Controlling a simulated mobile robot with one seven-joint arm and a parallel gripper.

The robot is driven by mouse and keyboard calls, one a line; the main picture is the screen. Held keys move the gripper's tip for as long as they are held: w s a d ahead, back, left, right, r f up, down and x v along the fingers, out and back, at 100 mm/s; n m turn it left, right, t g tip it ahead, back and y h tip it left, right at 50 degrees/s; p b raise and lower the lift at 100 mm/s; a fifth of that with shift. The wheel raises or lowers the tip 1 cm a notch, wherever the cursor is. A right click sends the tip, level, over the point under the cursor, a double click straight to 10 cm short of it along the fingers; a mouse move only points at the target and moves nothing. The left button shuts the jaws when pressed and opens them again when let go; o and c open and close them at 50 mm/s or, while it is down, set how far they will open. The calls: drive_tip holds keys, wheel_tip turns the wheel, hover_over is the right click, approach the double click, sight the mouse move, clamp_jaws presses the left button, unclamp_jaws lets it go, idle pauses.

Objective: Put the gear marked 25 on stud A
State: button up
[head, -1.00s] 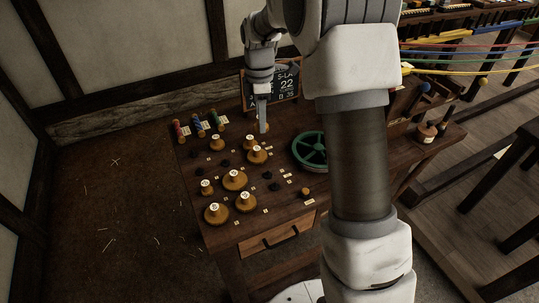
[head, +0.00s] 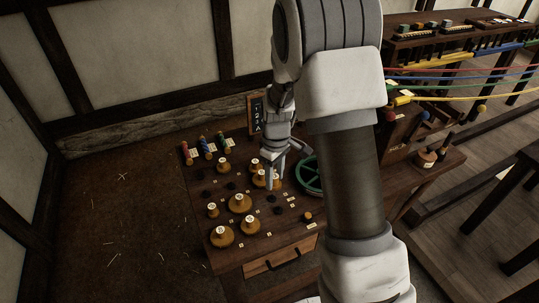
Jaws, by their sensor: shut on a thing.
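My gripper (head: 271,183) is low over the workbench (head: 290,243), its fingers pointing down. It is shut on a small orange-brown gear (head: 277,182), mostly covered by the fingers; its mark is not readable. Several wooden gears with pale number caps stand on the bench, including one just left of my gripper (head: 258,178), one further forward (head: 240,203) and one at the front left (head: 222,237). Their numbers are too small to read surely. Dark empty studs (head: 274,198) with small pale tags stand among them. I cannot tell which is stud A.
A green spoked wheel (head: 310,175) lies close to the right of my gripper. Red, blue and green spools (head: 207,148) stand at the back left. A small dark board (head: 256,116) stands behind. Coloured ropes (head: 460,75) run at the right.

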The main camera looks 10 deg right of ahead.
drive_tip(key=s+m, duration=0.1)
drive_tip(key=s+d+f+m, duration=0.1)
drive_tip(key=m, duration=0.1)
drive_tip(key=shift+s+f+p, duration=0.15)
drive_tip(key=shift+s+p, duration=0.1)
drive_tip(key=shift+p, duration=0.1)
drive_tip(key=shift+f, duration=0.1)
drive_tip(key=shift+f, duration=0.1)
drive_tip(key=shift+f+b, duration=2.2)
drive_tip(key=shift+f, duration=0.65)
drive_tip(key=shift+f+b, duration=0.5)
drive_tip(key=shift+b, duration=0.05)
drive_tip(key=o, duration=1.3)
